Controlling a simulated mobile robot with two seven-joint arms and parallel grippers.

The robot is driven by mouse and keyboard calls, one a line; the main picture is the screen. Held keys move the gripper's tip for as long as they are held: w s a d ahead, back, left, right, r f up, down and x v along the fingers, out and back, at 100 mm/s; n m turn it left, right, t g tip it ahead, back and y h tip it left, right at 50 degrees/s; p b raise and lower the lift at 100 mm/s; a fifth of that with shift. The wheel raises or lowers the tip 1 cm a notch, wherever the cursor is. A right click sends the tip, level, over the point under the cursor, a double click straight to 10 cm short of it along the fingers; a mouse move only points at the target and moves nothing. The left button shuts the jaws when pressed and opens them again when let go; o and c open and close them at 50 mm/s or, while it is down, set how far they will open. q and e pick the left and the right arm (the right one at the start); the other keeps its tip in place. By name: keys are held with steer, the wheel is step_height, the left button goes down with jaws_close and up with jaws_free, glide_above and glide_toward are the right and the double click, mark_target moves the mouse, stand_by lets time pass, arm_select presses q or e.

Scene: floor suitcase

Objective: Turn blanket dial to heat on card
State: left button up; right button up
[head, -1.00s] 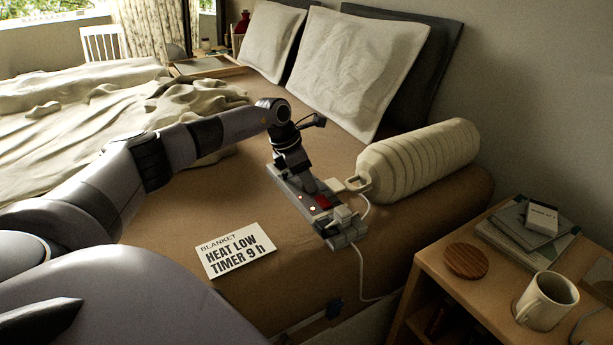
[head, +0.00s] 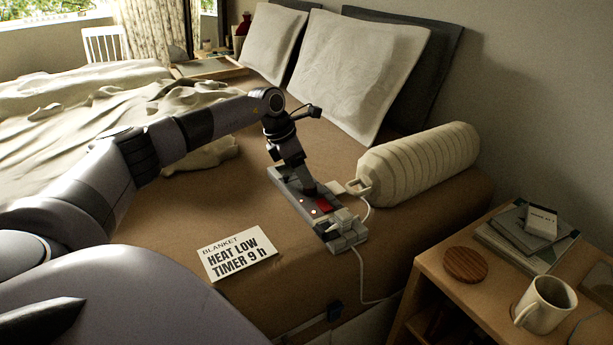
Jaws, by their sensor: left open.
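The card (head: 238,254) lies on the bed and reads "BLANKET HEAT LOW TIMER 9 h". The blanket control unit (head: 349,237), a grey strip with a red part and small lights, lies on the bed right of the card. My left gripper (head: 309,188) comes down over the middle of the unit, pointing downward. It is open, but its fingertips are hard to make out. The dial and its setting cannot be made out; the gripper may cover it. My right gripper is not in view.
A cream rolled blanket (head: 420,165) lies behind the unit, with a white cable running from the unit over the bed edge. A nightstand (head: 440,290) at right holds a mug (head: 545,303), a round coaster (head: 466,263) and books (head: 520,235). Pillows (head: 355,75) stand at the back.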

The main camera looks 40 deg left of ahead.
mark_target(297, 194)
arm_select(q)
steer(key=v, duration=0.3)
steer(key=shift+r, duration=0.2)
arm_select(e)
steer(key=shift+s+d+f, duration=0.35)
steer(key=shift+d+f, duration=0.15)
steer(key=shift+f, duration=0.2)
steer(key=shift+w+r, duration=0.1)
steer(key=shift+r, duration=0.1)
